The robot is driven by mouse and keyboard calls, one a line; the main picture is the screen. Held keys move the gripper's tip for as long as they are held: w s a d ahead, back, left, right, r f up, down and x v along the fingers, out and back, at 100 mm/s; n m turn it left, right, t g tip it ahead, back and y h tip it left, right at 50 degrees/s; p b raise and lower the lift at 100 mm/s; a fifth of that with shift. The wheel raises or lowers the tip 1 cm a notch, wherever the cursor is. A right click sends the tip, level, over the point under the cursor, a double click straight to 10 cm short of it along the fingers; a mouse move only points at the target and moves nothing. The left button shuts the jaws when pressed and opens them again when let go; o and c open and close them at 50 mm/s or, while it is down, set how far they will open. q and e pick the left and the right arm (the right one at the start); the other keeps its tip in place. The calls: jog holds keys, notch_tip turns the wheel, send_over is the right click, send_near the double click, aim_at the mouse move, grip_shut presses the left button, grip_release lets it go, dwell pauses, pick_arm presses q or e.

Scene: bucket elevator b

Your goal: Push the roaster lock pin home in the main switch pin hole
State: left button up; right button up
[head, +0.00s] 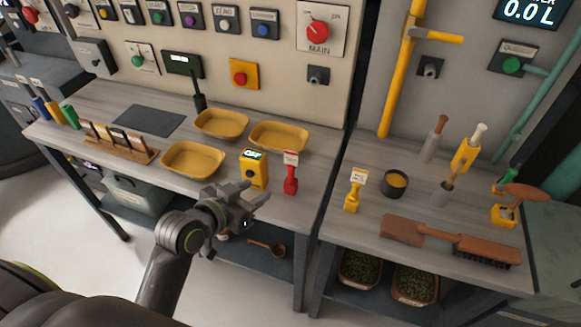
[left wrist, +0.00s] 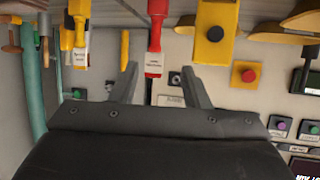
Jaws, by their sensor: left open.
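A red pin with a white tag (head: 291,180) stands upright on the bench near its front right edge. It also shows in the left wrist view (left wrist: 154,35), ahead of my fingers. A yellow pin with a white tag (head: 353,192) stands on the right bench. I cannot read either tag surely. The main switch (head: 317,32) is a red knob on a white plate. A small dark block with a hole (head: 318,75) sits on the panel below it; it looks empty. My left gripper (head: 258,193) is open and empty, left of the red pin and apart from it.
A yellow box with a black button (head: 254,172) stands just behind my left gripper. Yellow trays (head: 193,160) are to its left. The right bench holds a dark cup (head: 395,184), brushes (head: 450,242) and wooden-handled tools. A yellow pipe (head: 400,80) runs up the right panel.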

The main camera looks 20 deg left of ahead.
aim_at(289, 172)
pick_arm(q)
jog(key=x, duration=0.4)
jog(key=p+x, duration=0.1)
jog(key=x, duration=0.3)
jog(key=r+p+x, duration=0.1)
jog(key=x, duration=0.3)
jog(key=shift+w+d, duration=0.25)
jog(key=shift+d, duration=0.1)
jog(key=shift+w+d+f+p, duration=0.25)
jog(key=shift+w+p, duration=0.1)
jog(key=shift+p, duration=0.15)
jog(key=shift+p+x, duration=0.5)
jog(key=shift+x, duration=1.55)
jog(key=shift+s+f, duration=0.1)
jog(key=shift+f, duration=0.05)
grip_shut()
